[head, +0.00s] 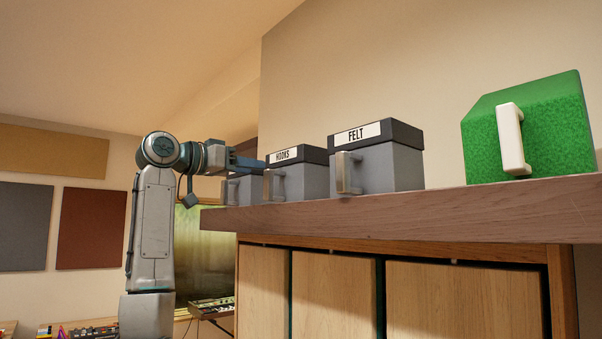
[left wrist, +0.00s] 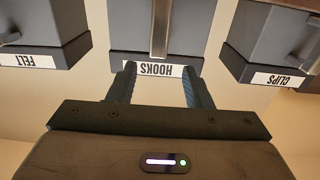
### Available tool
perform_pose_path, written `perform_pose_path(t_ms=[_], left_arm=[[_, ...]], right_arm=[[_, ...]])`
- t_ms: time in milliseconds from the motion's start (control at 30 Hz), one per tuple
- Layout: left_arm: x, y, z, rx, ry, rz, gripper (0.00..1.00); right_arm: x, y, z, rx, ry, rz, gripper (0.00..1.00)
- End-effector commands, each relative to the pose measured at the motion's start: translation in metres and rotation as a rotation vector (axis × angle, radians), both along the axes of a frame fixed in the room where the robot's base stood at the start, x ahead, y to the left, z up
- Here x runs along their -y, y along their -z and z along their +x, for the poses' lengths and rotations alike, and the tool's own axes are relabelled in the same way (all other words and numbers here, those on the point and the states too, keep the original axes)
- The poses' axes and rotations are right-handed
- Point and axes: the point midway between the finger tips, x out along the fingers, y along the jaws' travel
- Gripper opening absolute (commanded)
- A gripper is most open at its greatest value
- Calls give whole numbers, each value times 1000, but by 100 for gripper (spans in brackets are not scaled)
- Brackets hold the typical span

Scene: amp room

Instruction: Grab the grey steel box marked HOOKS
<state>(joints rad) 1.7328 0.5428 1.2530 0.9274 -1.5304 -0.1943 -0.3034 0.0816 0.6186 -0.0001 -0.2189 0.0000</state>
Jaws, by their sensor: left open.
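The grey steel HOOKS box (head: 304,183), with a dark lid, white label and pale front handle (head: 268,185), stands on the wooden shelf between two similar boxes. In the left wrist view the HOOKS box (left wrist: 130,22) appears upside down at the top middle, its handle (left wrist: 160,28) running above the label. My left gripper (head: 258,163) is at the box's upper front, by the lid and label. In the left wrist view the open fingers (left wrist: 159,70) point at the label, one near each end of it, with nothing held. Whether they touch the box is unclear. My right gripper is out of view.
The FELT box (head: 385,168) stands right of HOOKS; the CLIPS box (left wrist: 270,40) stands on its other side, partly behind my gripper in the head view. A green box (head: 560,130) with a white handle is farther right on the shelf (head: 450,210). Wooden panels lie below.

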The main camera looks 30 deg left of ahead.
Motion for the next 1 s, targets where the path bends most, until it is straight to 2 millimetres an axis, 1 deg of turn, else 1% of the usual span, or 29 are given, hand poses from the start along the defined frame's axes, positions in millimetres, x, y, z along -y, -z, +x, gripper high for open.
perform_pose_path(t_ms=[33, 167, 400, 500, 633, 867, 900, 967, 1000], left_arm=[[3, -3, 8, -2, 1, 0, 45], [7, -2, 18, -1, -1, -1, 45], [19, -2, 41, -3, -1, -1, 45], [24, -1, 53, -3, 0, -2, 45], [28, 2, 61, -2, 0, -1, 45], [28, 4, 62, 0, -1, -1, 45], [28, 4, 62, 0, -1, -1, 42], [28, 3, 62, 0, -1, -1, 30], [28, 3, 62, 0, -1, -1, 22]], right_arm=[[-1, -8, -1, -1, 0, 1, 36], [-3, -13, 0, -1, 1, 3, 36], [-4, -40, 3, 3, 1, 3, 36], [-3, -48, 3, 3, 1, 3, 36], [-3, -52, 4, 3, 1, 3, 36], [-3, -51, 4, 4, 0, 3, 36], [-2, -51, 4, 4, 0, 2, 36], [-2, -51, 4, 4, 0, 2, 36], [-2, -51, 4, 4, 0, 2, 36]])
